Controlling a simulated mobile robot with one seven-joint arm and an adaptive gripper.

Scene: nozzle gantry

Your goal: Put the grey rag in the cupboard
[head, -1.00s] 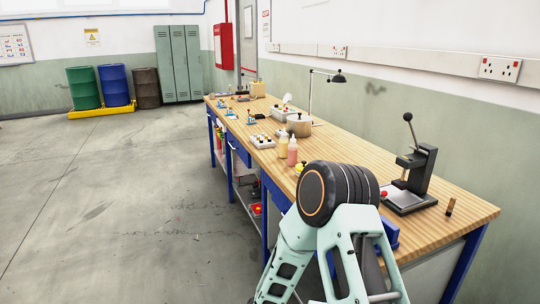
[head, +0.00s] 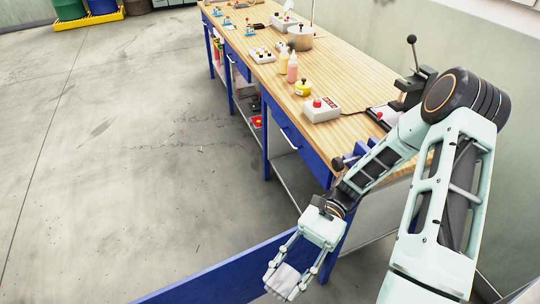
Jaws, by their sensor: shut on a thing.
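My gripper (head: 284,286) is low in front of the near end of the workbench, pointing down. It is shut on a light grey cloth, the grey rag (head: 286,279), which shows between its fingers. A long blue panel (head: 225,274) stands out from the bench just behind and left of the gripper; it looks like an open cupboard door. The cupboard's inside is not visible; my arm and the bench top cover that area.
The wooden workbench (head: 262,84) runs along the wall. The floor (head: 110,170) on the left is clear.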

